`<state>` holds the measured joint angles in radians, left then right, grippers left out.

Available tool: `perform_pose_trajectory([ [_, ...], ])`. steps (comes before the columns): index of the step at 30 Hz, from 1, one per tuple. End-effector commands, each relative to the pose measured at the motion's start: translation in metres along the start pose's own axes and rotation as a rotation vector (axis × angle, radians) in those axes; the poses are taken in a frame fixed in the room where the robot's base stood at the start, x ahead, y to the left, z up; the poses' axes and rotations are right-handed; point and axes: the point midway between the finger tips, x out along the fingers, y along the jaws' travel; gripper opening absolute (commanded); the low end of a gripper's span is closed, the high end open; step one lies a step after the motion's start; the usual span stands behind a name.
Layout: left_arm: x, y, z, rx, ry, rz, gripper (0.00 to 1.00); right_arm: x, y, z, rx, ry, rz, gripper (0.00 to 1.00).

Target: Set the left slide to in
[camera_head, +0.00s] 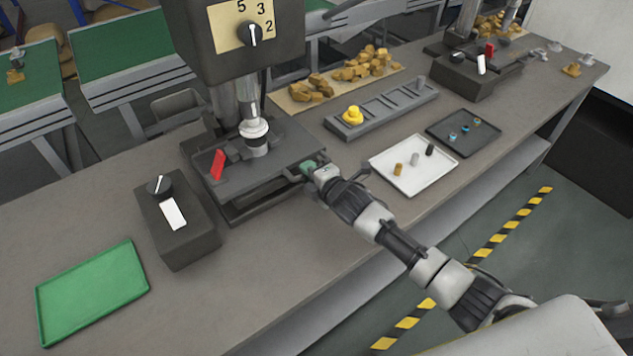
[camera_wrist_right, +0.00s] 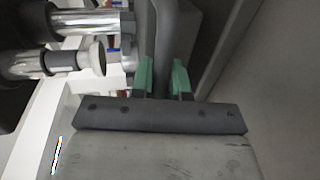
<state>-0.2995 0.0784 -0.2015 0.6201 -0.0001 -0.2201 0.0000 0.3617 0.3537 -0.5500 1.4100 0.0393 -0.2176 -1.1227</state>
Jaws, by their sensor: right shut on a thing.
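The left slide is a dark grey plate (camera_head: 275,158) on the base of the left machine, under its chrome spindle (camera_head: 254,135). A red lever (camera_head: 218,165) stands upright at its left. My right gripper (camera_head: 308,168) is at the right front edge of the slide. In the right wrist view, its green fingers (camera_wrist_right: 164,78) are shut on a dark bar (camera_wrist_right: 165,45) running between them, which seems to be the slide's handle. The fingers hide part of the handle in the head view. My left gripper is not in view.
A dark box with a knob and white switch (camera_head: 174,213) stands left of the slide. A green tray (camera_head: 92,290) lies at front left. A grey rack (camera_head: 385,112), white tray (camera_head: 412,180) and black tray (camera_head: 463,140) lie to the right. A similar machine stands at back right.

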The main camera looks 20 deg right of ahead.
Motion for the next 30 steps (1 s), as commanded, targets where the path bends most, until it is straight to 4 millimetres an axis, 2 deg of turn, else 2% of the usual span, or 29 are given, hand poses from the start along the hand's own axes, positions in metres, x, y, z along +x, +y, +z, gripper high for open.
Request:
perform_pose_trajectory([
  [10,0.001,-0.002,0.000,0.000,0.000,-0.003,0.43,0.004,0.001,0.000,-0.001,0.000,-0.001,0.00],
  [11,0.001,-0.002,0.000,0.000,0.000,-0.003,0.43,0.004,0.001,0.000,-0.001,0.000,-0.001,0.20],
  [15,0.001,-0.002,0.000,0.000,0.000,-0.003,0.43,0.004,0.001,0.000,0.000,0.000,-0.001,0.40],
  [25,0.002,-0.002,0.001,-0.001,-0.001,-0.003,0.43,0.001,0.000,0.000,-0.001,0.000,-0.003,0.40],
  [30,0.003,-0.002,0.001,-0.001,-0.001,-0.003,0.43,-0.016,-0.001,0.000,-0.001,0.000,-0.003,0.40],
])
